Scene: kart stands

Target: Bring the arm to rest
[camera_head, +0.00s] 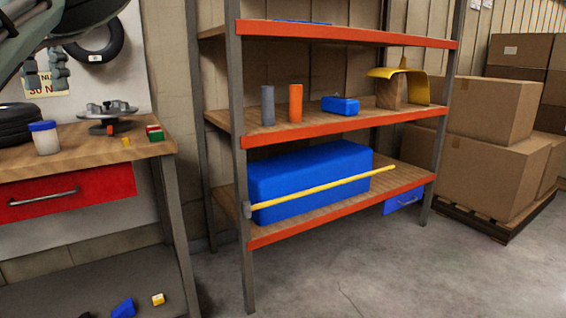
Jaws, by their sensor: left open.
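My left gripper (45,77) hangs at the top left of the head view, its fingers pointing down and apart with nothing between them. My arm comes in from the top left corner above it. The gripper appears in front of the wall, above the workbench (85,160). My right gripper does not show.
The bench holds a blue-lidded jar (44,138), a tyre (15,124), a metal disc part (107,110) and small blocks. A shelf rack (345,132) holds a long blue box (308,180) and a yellow rod (325,188). Cardboard boxes (492,108) stand right. Floor (390,270) is clear front right.

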